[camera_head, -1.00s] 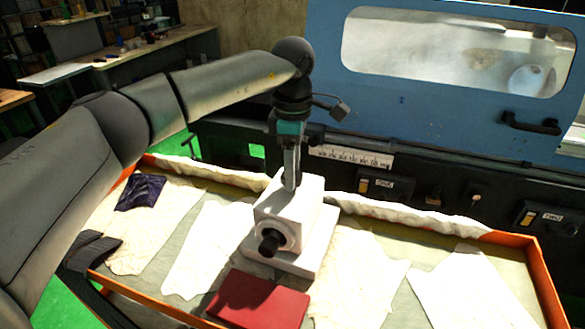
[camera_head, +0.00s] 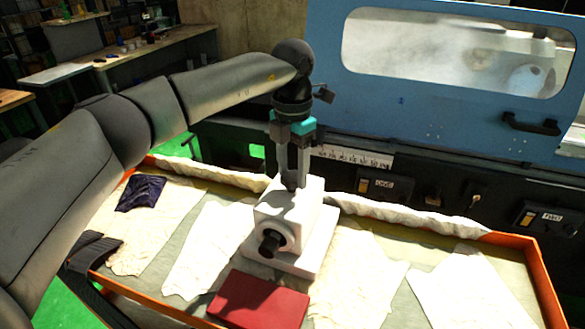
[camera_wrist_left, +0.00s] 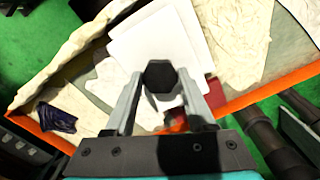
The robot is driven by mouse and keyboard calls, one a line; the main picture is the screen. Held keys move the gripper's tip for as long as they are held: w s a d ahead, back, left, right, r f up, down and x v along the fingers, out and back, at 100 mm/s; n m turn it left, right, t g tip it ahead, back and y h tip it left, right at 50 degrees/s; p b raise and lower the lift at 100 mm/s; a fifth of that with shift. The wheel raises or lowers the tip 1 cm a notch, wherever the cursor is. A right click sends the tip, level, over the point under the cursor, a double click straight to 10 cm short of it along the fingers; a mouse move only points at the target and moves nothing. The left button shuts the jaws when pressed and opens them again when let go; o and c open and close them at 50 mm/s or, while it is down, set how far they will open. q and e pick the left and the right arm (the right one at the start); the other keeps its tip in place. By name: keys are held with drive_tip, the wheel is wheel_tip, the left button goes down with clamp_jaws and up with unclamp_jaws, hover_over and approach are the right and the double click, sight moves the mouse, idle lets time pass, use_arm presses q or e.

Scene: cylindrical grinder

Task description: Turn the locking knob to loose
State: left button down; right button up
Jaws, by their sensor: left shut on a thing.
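A white block-shaped fixture (camera_head: 285,218) stands on a white base plate in the shallow tray. The black locking knob sits on top of the fixture, and the left wrist view shows its faceted end (camera_wrist_left: 160,76) between the fingers. My left gripper (camera_head: 291,186) points straight down from above. Its two fingers are shut on this knob, one on each side. In the head view the fingertips mostly hide the knob. A second black knob (camera_head: 270,242) sticks out of the fixture's front face, apart from the gripper. My right gripper is not in view.
The orange-rimmed tray (camera_head: 535,275) holds several pale cloths, a dark blue cloth (camera_head: 141,193) and a red box (camera_head: 258,299) just in front of the fixture. The blue grinder cover (camera_head: 440,95) with its handle (camera_head: 530,123) stands close behind.

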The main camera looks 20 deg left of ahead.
sight(292, 175)
use_arm(q)
drive_tip(key=n, duration=0.5)
drive_tip(key=shift+r+n, duration=0.1)
drive_tip(key=shift+n, duration=0.2)
drive_tip(key=shift+a+n+p, duration=0.1)
drive_tip(key=shift+n+p, duration=0.25)
drive_tip(key=shift+n, duration=1.75)
drive_tip(key=shift+c, duration=1.2)
unclamp_jaws()
wheel_tip(292, 175, up, 15)
drive_tip(key=shift+b, duration=0.35)
